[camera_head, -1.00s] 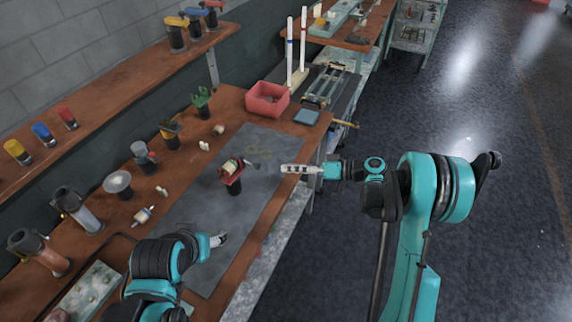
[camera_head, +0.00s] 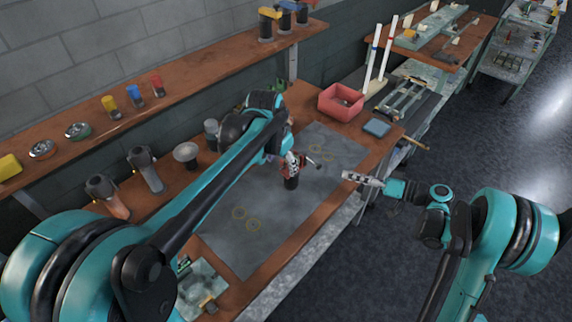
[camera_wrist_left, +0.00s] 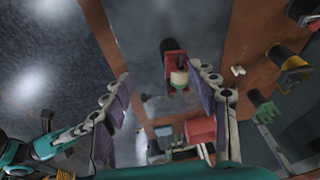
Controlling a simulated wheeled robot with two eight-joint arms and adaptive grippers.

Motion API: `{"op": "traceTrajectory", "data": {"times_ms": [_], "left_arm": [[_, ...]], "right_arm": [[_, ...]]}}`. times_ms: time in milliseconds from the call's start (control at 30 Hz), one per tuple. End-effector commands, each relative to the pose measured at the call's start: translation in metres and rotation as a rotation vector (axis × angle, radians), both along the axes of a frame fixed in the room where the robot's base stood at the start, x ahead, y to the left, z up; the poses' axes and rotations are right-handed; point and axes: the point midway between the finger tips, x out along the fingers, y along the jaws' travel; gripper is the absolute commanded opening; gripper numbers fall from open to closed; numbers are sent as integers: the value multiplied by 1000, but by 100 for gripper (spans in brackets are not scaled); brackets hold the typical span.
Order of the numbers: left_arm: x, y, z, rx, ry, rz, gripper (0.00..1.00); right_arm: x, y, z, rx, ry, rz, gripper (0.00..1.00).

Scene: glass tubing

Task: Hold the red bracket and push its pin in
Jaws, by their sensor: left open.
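The red bracket (camera_head: 292,168) stands on a dark round base on the grey mat, near the middle of the bench. In the left wrist view the bracket (camera_wrist_left: 170,62) lies ahead, between and beyond the fingertips, with a pale cylindrical piece in it. My left gripper (camera_wrist_left: 161,76) is open and empty. In the head view my left gripper (camera_head: 287,158) is at the bracket, partly hidden by my arm. A small dark part juts out right of the bracket; I cannot tell if it is the pin.
A red bin (camera_head: 326,102) and a blue pad (camera_head: 377,128) are at the bench's far end. The grey mat (camera_head: 240,240) is clear in front of the bracket. Several tools line the wall side, including a pale dish-topped stand (camera_head: 186,152).

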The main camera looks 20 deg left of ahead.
Motion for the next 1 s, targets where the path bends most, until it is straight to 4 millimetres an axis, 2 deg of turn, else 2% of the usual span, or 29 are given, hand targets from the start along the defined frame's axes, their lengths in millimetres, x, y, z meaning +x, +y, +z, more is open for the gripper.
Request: {"op": "traceTrajectory", "data": {"times_ms": [33,200,400,600,767,1000], "left_arm": [[16,-1,-7,3,19,-26,59],[60,-5,-36,17,89,-125,59],[94,-8,-70,21,150,-215,59],[84,5,-99,62,268,-162,59],[82,7,-117,69,286,-149,59],[82,7,-154,68,284,-149,59]], "right_arm": [[0,0,0,0,0,0,34],[0,0,0,0,0,0,34],[0,0,0,0,0,0,34],[0,0,0,0,0,0,34],[0,0,0,0,0,0,34],[0,0,0,0,0,0,34]]}}
